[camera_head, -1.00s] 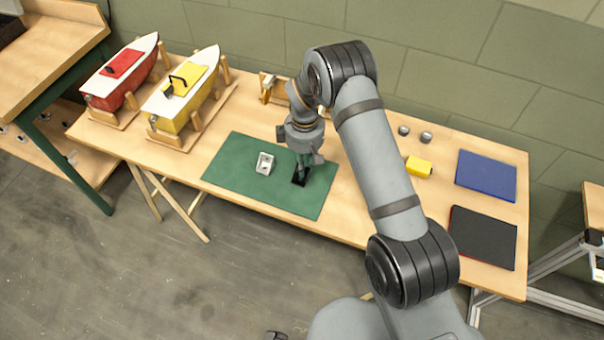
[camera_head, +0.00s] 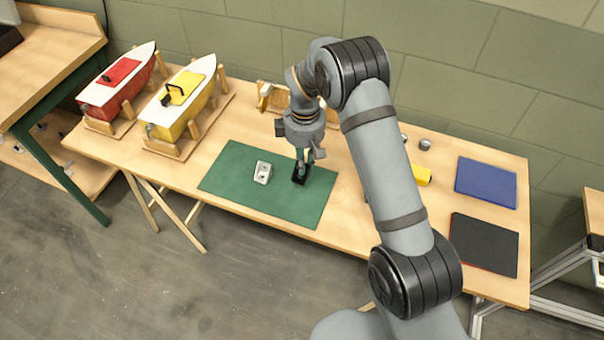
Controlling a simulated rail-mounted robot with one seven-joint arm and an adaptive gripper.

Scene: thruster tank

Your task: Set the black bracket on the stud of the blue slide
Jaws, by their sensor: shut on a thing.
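The black bracket (camera_head: 301,178) is at the right part of the green mat, small and dark under my gripper. My gripper (camera_head: 300,167) points down and is shut on the bracket; its fingers hide part of it. I cannot tell whether the bracket touches the mat or is just above it. I cannot make out a blue slide with a stud; the only clearly blue thing is a flat blue panel (camera_head: 486,183) at the right end of the table.
A pale grey block (camera_head: 262,172) sits on the green mat (camera_head: 230,175), left of the bracket. Red (camera_head: 107,98) and yellow (camera_head: 165,123) boats stand on wooden cradles at the left. A yellow block (camera_head: 423,176), a grey cylinder (camera_head: 425,144) and a dark panel (camera_head: 483,244) are at the right.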

